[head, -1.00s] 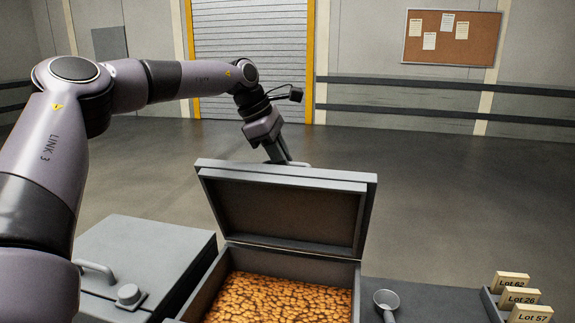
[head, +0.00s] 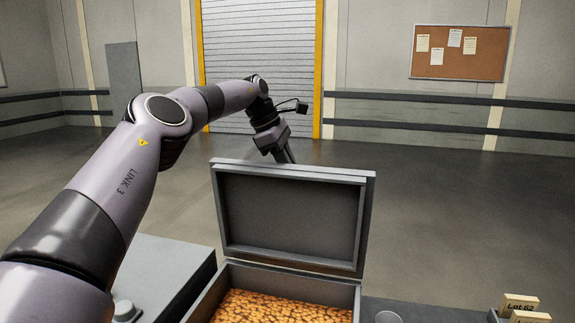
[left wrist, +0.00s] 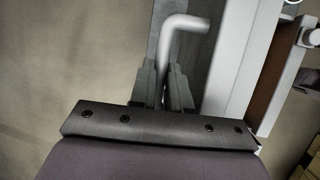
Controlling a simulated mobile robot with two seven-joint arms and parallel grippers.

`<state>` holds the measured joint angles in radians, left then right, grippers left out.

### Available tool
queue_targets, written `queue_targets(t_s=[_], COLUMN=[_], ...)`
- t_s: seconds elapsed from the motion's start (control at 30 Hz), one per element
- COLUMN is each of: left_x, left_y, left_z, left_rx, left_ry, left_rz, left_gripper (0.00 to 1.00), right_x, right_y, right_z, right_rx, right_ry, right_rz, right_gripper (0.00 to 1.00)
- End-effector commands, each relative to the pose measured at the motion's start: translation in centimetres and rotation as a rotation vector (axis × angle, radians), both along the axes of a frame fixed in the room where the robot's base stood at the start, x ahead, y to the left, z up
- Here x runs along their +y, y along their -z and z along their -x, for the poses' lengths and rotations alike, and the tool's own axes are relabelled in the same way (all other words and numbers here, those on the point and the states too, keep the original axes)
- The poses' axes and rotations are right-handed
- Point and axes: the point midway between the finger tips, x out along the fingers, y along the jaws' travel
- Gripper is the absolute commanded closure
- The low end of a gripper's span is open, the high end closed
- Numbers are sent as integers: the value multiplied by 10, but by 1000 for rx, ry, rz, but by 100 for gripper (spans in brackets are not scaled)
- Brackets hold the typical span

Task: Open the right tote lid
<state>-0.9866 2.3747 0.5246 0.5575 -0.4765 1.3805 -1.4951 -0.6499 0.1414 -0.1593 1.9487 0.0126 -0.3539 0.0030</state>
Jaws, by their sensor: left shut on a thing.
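The right tote (head: 205,292) stands with its grey lid (head: 290,218) raised near upright, its inner face toward me. Orange-brown candy pieces (head: 280,308) show inside. My left gripper (head: 287,158) is behind the lid's top edge, and its fingertips are partly hidden there. In the left wrist view my left gripper (left wrist: 163,88) is shut on the light grey bent lid handle (left wrist: 185,22), with a finger on each side of the bar. The lid's pale edge (left wrist: 235,60) runs beside the fingers. My right gripper is not in view.
A second grey tote with a closed lid (head: 180,268) and a round knob (head: 125,311) is at left, partly behind my left arm. Lot cards (head: 520,303) stand at lower right. The floor behind is clear.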

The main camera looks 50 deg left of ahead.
Motion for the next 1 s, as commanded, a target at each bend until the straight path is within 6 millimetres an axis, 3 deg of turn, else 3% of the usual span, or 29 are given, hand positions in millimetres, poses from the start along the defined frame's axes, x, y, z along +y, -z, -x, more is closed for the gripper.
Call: queue_targets(t_s=[0.03,0.67,0.7,0.77,1.0], left_x=[1,3,3,3,3], left_y=[11,11,11,11,7], left_z=[2,0,0,-1,-2], left_rx=[26,28,28,27,16], left_ry=[2,4,4,5,3], left_rz=[-3,-3,-3,-3,-1], left_gripper=[100,100,80,61,58], right_x=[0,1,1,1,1], right_y=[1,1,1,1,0], right_z=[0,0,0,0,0], right_rx=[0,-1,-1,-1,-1], right_ry=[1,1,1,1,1], right_rz=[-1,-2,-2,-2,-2], right_gripper=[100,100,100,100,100])
